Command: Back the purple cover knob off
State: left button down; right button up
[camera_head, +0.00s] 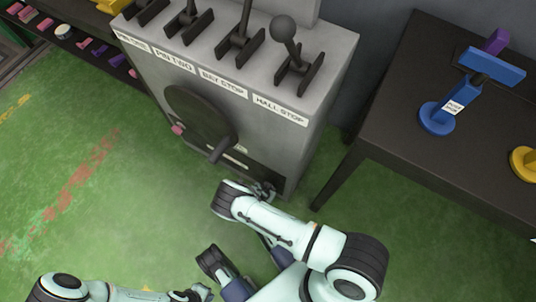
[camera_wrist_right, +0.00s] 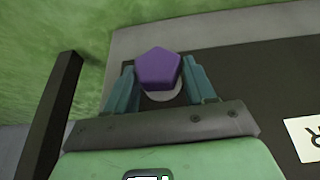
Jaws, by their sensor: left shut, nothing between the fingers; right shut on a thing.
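The purple cover knob (camera_wrist_right: 158,68) is five-sided and sits on a pale round base in the right wrist view. My right gripper (camera_wrist_right: 162,84) has its two teal fingers on either side of the knob and is shut on it. In the head view the right gripper (camera_head: 265,189) is at the low front of the grey lever cabinet (camera_head: 285,130), by a dark panel (camera_head: 252,166); the knob is hidden there. My left gripper (camera_head: 202,293) is at the bottom edge of the head view, shut and empty, apart from the cabinet.
The cabinet carries several labelled levers on top and a dark wheel with a handle (camera_head: 198,115) in front. A dark table (camera_head: 400,110) at right holds a blue stand (camera_head: 440,118) and a yellow piece (camera_head: 525,163). A shelf of small parts is upper left. Green floor at left is clear.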

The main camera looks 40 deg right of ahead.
jog(key=shift+w+a+n+g+h, duration=0.15)
jog(key=shift+g+h, duration=0.1)
jog(key=shift+g, duration=0.35)
jog(key=shift+w+d+n+g+h, duration=0.15)
jog(key=shift+g+h, duration=0.1)
jog(key=shift+g, duration=0.35)
jog(key=shift+w+a+f+n+g+h, duration=0.15)
jog(key=shift+g+h, duration=0.15)
jog(key=shift+g, duration=0.35)
jog(key=shift+n+g+h, duration=0.15)
jog(key=shift+g+h, duration=0.15)
jog(key=shift+g, duration=0.85)
jog(key=o, duration=1)
jog(key=shift+o, duration=0.2)
